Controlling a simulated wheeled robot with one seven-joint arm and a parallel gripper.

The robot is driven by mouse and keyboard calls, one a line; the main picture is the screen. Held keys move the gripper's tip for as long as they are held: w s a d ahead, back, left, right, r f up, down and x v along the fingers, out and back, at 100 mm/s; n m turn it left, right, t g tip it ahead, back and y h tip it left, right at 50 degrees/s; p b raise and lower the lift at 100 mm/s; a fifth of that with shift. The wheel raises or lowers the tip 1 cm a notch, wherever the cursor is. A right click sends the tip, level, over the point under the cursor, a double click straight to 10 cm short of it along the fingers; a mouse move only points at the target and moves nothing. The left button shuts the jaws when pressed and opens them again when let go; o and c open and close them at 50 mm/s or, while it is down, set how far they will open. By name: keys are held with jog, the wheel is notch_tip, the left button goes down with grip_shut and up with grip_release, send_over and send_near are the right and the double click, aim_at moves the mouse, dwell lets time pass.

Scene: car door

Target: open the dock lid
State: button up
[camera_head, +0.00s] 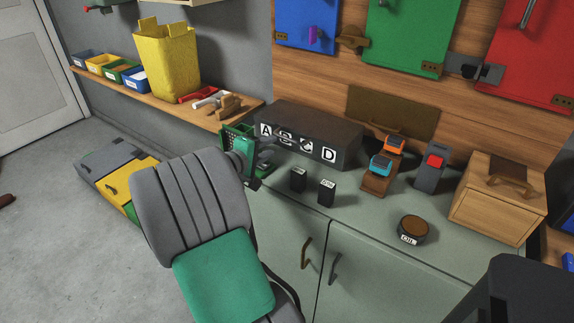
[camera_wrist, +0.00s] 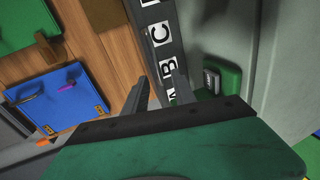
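A long black box (camera_head: 310,130) with white tiles lettered A to D stands at the back of the grey-green counter; I cannot tell for sure whether it is the dock, and its top looks closed. A dark brown panel (camera_head: 405,108) with a handle stands upright behind the counter. My gripper (camera_head: 278,140) is in front of the lettered box and partly covers the B and C tiles. In the wrist view its two dark fingers (camera_wrist: 159,85) are apart with nothing between them. The lettered box also shows there (camera_wrist: 160,35), beyond the fingertips. Contact cannot be told.
Two small black blocks (camera_head: 312,186), a wooden stand (camera_head: 378,182) with orange and blue devices, a grey device with a red button (camera_head: 431,166), a round tin (camera_head: 412,229) and a wooden box (camera_head: 497,198) stand on the counter. My grey and green arm blocks the front left.

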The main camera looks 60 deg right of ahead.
aim_at(288, 139)
jog(key=shift+s+d+f+g+h, duration=0.2)
jog(key=shift+s+d+g+h, duration=0.1)
jog(key=shift+s+d, duration=0.55)
jog(key=x, duration=0.7)
jog(key=shift+w+r, duration=0.1)
jog(key=shift+w, duration=0.1)
grip_shut()
dwell(0.3)
